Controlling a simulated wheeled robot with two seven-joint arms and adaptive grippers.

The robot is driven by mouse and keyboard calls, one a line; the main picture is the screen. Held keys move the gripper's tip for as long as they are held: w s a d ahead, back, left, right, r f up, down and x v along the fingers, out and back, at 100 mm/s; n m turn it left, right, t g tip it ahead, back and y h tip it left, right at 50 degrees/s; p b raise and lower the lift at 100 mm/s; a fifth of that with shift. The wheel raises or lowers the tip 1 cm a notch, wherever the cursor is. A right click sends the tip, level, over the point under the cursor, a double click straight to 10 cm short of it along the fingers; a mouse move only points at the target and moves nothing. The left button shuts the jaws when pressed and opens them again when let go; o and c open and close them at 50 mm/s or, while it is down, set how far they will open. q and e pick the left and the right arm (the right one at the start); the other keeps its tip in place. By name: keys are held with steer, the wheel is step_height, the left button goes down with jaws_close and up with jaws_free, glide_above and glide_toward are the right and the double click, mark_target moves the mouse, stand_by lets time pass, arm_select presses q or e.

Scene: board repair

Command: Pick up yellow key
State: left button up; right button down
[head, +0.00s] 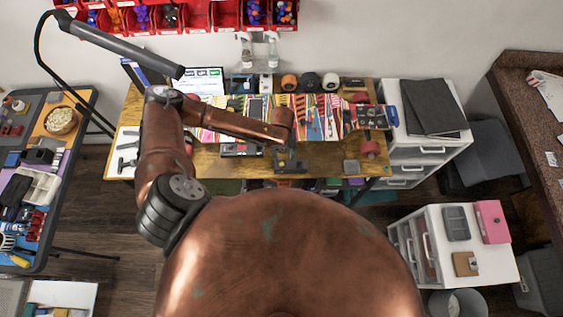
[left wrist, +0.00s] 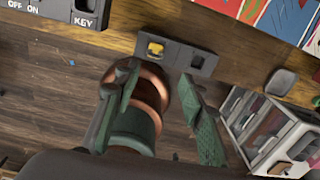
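The yellow key (left wrist: 155,50) sits in the left recess of a dark grey holder (left wrist: 178,54) at the table's front edge, in the left wrist view. The holder's other recess, to the right, looks empty. My left gripper (left wrist: 160,74) is open, with its two dark green fingers apart and nothing between them. Its fingertips point toward the holder, and the key shows in the gap just beyond them. In the head view my left gripper (head: 289,153) is over the table's front edge, small and dark against the holder. My right gripper is not in view.
A panel marked OFF, ON and KEY (left wrist: 58,10) lies left of the holder. A grey dish (left wrist: 282,82) is to its right. The wooden table (head: 320,157) also bears tape rolls and boards with stripes. White drawers (head: 432,152) stand to the right.

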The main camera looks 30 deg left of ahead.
mark_target(282, 161)
arm_select(q)
steer(key=shift+w+a+r, duration=0.1)
steer(key=shift+a+r, duration=0.1)
steer(key=shift+a, duration=0.5)
steer(key=shift+a+f, duration=0.2)
steer(key=shift+f, duration=0.05)
steer(key=shift+m, duration=0.3)
steer(key=f, duration=0.2)
steer(key=f+p, duration=0.1)
steer(key=f, duration=0.4)
steer(key=shift+w+d+f, duration=0.1)
steer(key=shift+d, duration=0.15)
steer(key=shift+c, duration=0.5)
jaws_close()
